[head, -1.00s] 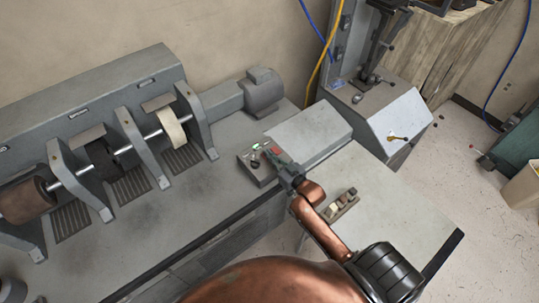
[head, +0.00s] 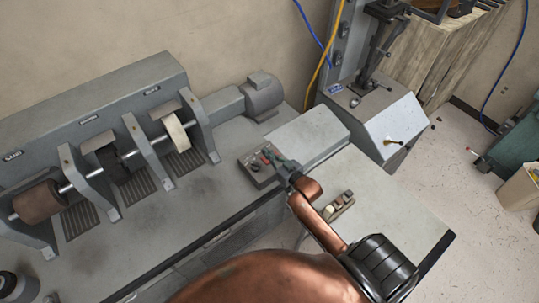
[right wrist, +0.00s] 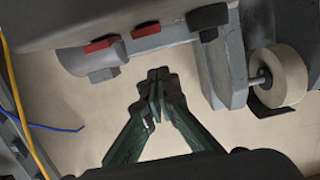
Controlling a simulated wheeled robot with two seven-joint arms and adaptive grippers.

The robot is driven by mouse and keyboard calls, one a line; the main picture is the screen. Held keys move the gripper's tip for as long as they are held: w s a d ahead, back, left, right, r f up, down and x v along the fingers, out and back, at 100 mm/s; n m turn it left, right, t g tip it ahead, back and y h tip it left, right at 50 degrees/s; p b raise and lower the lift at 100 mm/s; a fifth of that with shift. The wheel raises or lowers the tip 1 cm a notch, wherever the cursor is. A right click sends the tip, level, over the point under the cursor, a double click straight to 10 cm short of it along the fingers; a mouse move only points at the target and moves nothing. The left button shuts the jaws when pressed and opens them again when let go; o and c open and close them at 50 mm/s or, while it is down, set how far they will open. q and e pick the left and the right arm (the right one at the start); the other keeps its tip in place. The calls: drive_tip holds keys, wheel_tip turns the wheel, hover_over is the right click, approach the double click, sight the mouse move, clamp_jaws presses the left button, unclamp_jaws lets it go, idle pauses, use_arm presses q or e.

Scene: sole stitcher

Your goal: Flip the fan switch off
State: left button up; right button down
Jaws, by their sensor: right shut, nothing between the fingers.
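Which switch is the fan's cannot be read. In the right wrist view, two red switches stand out from the panel, a left one (right wrist: 100,45) and a right one (right wrist: 146,30). My right gripper (head: 272,159) is at the right part of the control box and hides some of it. In the right wrist view its fingertips (right wrist: 158,76) are together and empty, apart from the red switches. My left gripper is not in view.
Sanding and buffing wheels on a shaft (head: 110,160) run along the bench at the left, with a motor (head: 262,95) at its end. A raised grey housing (head: 312,130) stands beside the control box. A flat side table (head: 385,205) holds a few small items.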

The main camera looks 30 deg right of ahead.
drive_tip(key=s+r, duration=0.3)
drive_tip(key=s, duration=0.6)
drive_tip(key=shift+s+d+r, duration=0.15)
drive_tip(key=shift+d+r, duration=0.05)
drive_tip(key=shift+r, duration=0.2)
drive_tip(key=shift+f, duration=0.1)
